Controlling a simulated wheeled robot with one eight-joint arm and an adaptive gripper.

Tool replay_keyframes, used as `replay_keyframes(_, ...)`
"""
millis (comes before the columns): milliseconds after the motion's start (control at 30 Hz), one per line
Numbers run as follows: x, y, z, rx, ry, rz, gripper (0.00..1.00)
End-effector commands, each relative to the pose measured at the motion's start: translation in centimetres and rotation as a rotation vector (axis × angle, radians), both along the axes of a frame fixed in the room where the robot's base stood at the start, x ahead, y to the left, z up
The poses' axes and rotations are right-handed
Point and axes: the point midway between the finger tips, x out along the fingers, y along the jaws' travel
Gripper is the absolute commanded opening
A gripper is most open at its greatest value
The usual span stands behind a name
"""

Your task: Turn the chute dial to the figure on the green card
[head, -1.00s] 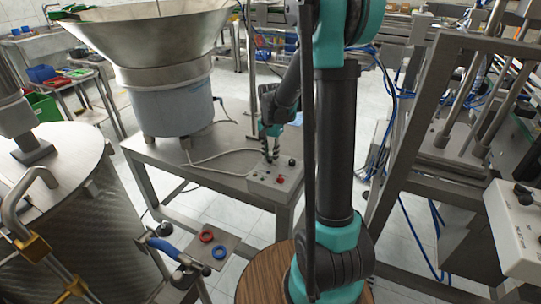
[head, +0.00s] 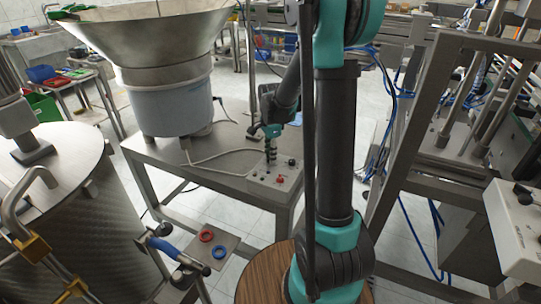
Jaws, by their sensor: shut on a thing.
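The grey control box (head: 274,182) stands on the front right corner of the metal table, below the feeder bowl. A red knob or button (head: 280,180) and a black one (head: 292,162) show on its top. My gripper (head: 270,162) points down onto the back left of the box top, with its fingers close together. It is shut on what appears to be the chute dial, which the fingers hide. The dial's figures and pointer cannot be read. I cannot make out the green card in this view.
The large feeder bowl (head: 165,85) stands left of my gripper, and a grey cable runs from the bowl to the box. A metal frame (head: 425,110) rises at the right. A small plate (head: 222,240) with red and blue rings is in front.

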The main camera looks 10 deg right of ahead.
Motion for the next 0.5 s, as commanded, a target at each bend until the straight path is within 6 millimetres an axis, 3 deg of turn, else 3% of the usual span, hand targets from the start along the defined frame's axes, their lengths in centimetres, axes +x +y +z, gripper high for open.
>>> replay_keyframes(400,0.07,-0.01,0.03,-0.001,-0.001,-0.005,0.0)
replay_keyframes(433,0.08,-0.02,0.03,-0.001,-0.001,-0.005,0.26)
replay_keyframes(500,0.07,-0.02,0.03,-0.001,-0.001,-0.005,0.35)
